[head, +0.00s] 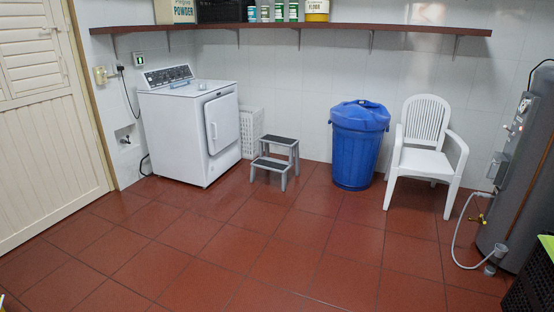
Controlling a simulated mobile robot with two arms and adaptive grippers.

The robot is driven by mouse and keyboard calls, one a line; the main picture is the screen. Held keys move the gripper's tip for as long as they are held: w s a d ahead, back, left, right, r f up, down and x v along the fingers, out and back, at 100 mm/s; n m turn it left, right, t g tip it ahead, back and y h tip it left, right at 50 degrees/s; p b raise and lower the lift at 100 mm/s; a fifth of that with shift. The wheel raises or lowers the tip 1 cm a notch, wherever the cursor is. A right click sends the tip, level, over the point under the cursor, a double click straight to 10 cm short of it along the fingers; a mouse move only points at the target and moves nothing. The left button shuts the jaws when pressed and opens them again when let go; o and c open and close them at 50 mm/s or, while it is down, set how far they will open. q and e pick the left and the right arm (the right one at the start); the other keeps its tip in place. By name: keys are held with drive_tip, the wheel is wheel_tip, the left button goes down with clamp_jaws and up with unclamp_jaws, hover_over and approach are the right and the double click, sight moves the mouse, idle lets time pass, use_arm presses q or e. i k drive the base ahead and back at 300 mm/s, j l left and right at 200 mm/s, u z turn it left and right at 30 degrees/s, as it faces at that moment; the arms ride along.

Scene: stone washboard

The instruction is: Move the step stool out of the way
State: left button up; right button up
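The step stool (275,160) is grey with two dark treads. It stands upright on the red tile floor in front of the back wall, between the white dryer-like machine and the blue bin. Its lower step faces the front. Neither of my grippers shows in the head view, and nothing touches the stool that I can see.
A white front-door machine (190,128) stands left of the stool, with a white basket (251,132) behind it. A blue bin (356,148) and a white plastic chair (426,152) stand to the right. A grey tank (521,175) is at far right. The floor (230,250) in front is clear.

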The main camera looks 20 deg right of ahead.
sight(265, 162)
drive_tip(key=i+l+z, duration=0.3)
drive_tip(key=i, duration=0.25)
drive_tip(key=i+l+z, duration=0.3)
drive_tip(key=i, duration=0.3)
drive_tip(key=i+z, duration=0.3)
drive_tip(key=i, duration=2.4)
drive_tip(key=i+u, duration=0.1)
drive_tip(key=i, duration=2)
